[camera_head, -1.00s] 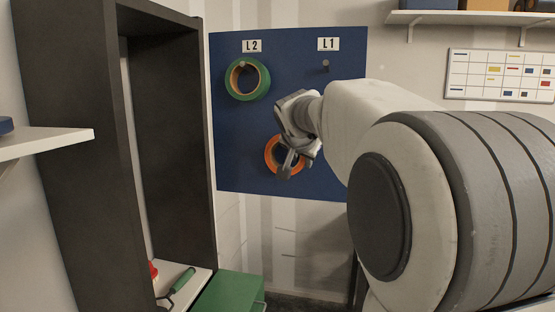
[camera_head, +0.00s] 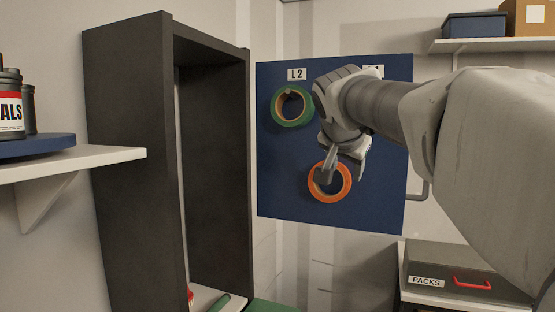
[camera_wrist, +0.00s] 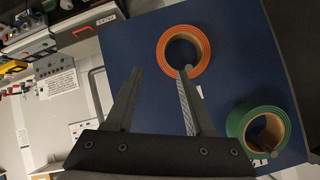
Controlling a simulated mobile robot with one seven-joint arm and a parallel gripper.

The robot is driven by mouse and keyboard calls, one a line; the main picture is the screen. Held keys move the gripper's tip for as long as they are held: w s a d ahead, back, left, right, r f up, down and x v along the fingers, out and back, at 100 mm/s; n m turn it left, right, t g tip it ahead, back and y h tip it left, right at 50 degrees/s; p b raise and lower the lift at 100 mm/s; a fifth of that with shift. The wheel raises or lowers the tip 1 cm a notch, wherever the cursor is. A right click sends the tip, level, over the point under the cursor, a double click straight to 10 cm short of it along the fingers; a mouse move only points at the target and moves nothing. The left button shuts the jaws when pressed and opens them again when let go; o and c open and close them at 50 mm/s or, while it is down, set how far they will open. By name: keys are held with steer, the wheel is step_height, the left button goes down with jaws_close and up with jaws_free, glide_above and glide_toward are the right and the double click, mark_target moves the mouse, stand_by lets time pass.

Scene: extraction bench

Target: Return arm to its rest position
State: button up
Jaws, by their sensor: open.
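My gripper (camera_head: 340,166) is open in front of the blue board (camera_head: 285,165). It also shows in the wrist view (camera_wrist: 160,72), with its two fingers apart and nothing between them. An orange ring-shaped roll (camera_head: 345,188) hangs low on the board, partly covered by a finger in the head view. In the wrist view the orange roll (camera_wrist: 162,50) lies beyond the right fingertip; I cannot tell whether they touch. A green roll (camera_head: 284,119) hangs under the L2 label (camera_head: 297,74). The L1 label and its peg are mostly hidden by my arm.
A tall dark open cabinet (camera_head: 130,150) stands left of the board. A white shelf (camera_head: 70,163) with dark containers juts out at far left. A box marked PACKS (camera_head: 425,262) sits low on the right. A high shelf (camera_head: 490,46) holds boxes at upper right.

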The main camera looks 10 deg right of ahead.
steer(key=v, duration=0.6)
steer(key=s+a+f+n+g+y, duration=0.1)
steer(key=s+a+f+n, duration=0.2)
steer(key=s+f, duration=0.4)
steer(key=s+a+f+n+g+y, duration=0.1)
steer(key=s+a+f+n, duration=0.3)
steer(key=f, duration=0.9)
steer(key=s+a+f+n+g+y, duration=0.2)
steer(key=s+a+f+n+y, duration=0.1)
steer(key=s+f, duration=0.7)
steer(key=shift+s+n+b, duration=0.15)
steer(key=shift+n+b, duration=0.15)
steer(key=shift+b, duration=0.05)
steer(key=shift+a+f, duration=0.1)
